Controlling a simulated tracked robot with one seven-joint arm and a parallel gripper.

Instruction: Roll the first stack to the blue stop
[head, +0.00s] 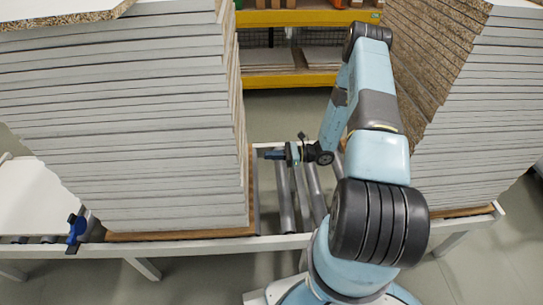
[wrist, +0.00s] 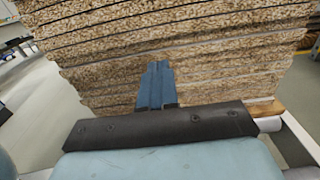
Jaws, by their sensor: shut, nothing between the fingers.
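A tall stack of grey-white panels (head: 130,130) stands on a brown base board (head: 180,233) on the roller conveyor at left. The blue stop (head: 76,228) is on the conveyor's front rail, just left of that base board, with a small gap showing. My gripper (head: 270,154) is shut and empty, right of this stack and pointing left at its side. In the wrist view, the shut blue fingers (wrist: 157,85) are in front of the stack's rough chipboard edges (wrist: 220,70). I cannot tell whether the fingertips touch them.
A second tall panel stack (head: 480,110) stands at right, behind my arm. Bare rollers (head: 284,200) show between the stacks. A yellow shelf rack (head: 290,80) stands at the back, with open floor in front of it. A white surface (head: 35,195) lies at far left.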

